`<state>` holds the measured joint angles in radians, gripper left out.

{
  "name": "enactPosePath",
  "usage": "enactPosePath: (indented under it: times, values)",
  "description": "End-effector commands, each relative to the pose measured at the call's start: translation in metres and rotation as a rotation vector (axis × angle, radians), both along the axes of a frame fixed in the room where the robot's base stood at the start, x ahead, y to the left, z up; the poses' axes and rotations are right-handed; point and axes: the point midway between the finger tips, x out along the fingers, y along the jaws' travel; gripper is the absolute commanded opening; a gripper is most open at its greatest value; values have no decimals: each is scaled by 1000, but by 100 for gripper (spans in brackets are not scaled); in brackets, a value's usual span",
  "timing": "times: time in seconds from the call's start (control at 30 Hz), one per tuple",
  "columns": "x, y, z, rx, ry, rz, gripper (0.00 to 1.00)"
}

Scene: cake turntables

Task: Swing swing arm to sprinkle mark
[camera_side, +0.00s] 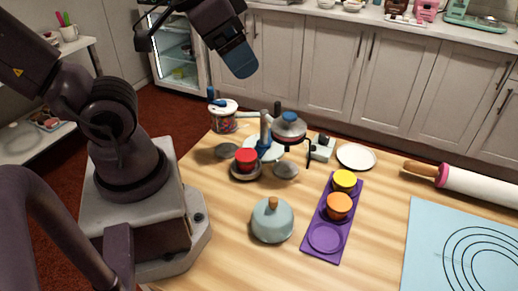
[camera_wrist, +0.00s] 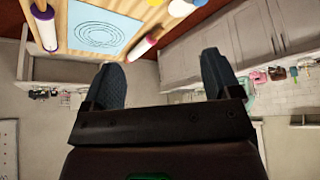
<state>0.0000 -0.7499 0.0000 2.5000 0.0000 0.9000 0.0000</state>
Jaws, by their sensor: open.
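My gripper (camera_side: 240,66) hangs high above the back edge of the table, left of centre in the side view, apart from everything. In the wrist view my gripper (camera_wrist: 163,72) shows two blue fingers spread wide with nothing between them. Below it in the side view stands a tight cluster. A blue upright post (camera_side: 264,130) rises from a pale base. I cannot tell which part is the swing arm. No sprinkle mark can be made out.
A red piece (camera_side: 246,157) sits on a grey dish beside the post. A lidded tub (camera_side: 223,116) stands behind. A pale blue domed lid (camera_side: 272,222), purple tray (camera_side: 325,238), white plate (camera_side: 356,157), rolling pin (camera_side: 480,186) and blue mat (camera_side: 425,245) lie nearer or right. Bare wood lies between them.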

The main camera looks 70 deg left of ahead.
Motion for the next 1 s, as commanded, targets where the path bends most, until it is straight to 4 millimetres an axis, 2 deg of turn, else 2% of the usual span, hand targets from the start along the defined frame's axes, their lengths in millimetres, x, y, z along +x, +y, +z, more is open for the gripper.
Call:
enactPosePath:
  times: [0.03,0.13,0.2,0.37,0.67,0.8,1.0]
  values:
    - [0,0,0,0,0,0,83]
    - [0,2,-1,0,3,13,60]
    - [2,8,-8,-1,40,38,45]
    - [21,30,-27,-10,174,134,45]
    - [89,104,-69,-51,388,296,45]
    - [116,148,-101,-76,464,341,45]
    - [146,210,-158,-111,535,366,45]
